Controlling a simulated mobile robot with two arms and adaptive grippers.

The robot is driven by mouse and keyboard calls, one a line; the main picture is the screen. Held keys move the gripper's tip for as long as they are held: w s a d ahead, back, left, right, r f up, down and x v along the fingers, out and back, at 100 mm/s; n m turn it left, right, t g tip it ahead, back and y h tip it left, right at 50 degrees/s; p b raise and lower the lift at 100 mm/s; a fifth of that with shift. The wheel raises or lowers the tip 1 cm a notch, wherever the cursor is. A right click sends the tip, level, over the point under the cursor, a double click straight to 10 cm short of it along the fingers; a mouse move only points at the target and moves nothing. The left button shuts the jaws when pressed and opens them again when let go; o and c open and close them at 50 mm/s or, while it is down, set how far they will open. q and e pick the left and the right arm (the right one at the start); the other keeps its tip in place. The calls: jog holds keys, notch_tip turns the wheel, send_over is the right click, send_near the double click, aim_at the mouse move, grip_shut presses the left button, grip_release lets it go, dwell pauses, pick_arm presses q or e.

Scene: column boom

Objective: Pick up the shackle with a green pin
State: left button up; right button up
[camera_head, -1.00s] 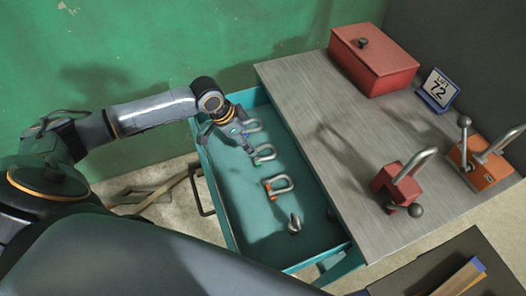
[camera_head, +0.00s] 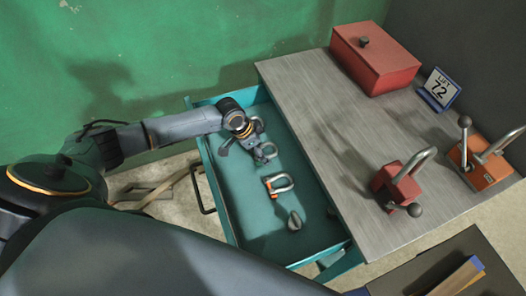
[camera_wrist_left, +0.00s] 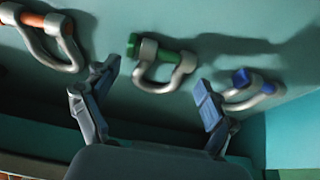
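The shackle with a green pin (camera_wrist_left: 165,66) lies in the open teal drawer (camera_head: 232,205). In the left wrist view it sits just ahead of and between my left gripper's two fingers. In the head view the gripper and wrist partly cover this shackle (camera_head: 266,153). My left gripper (camera_wrist_left: 155,92) is open and empty, pointing down into the drawer; it also shows in the head view (camera_head: 244,148). Whether a finger touches the shackle I cannot tell. My right gripper is not in view.
A blue-pin shackle (camera_wrist_left: 248,90) lies close beside the right finger, and an orange-pin shackle (camera_head: 278,183) on the other side. Another grey piece (camera_head: 295,220) lies nearer the drawer's front. The worktop (camera_head: 320,120) holds a red box (camera_head: 375,62) and lever fixtures.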

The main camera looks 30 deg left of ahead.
pick_arm(q)
jog(key=c, duration=1.3)
notch_tip(320, 180, up, 10)
jog(key=shift+r, duration=0.1)
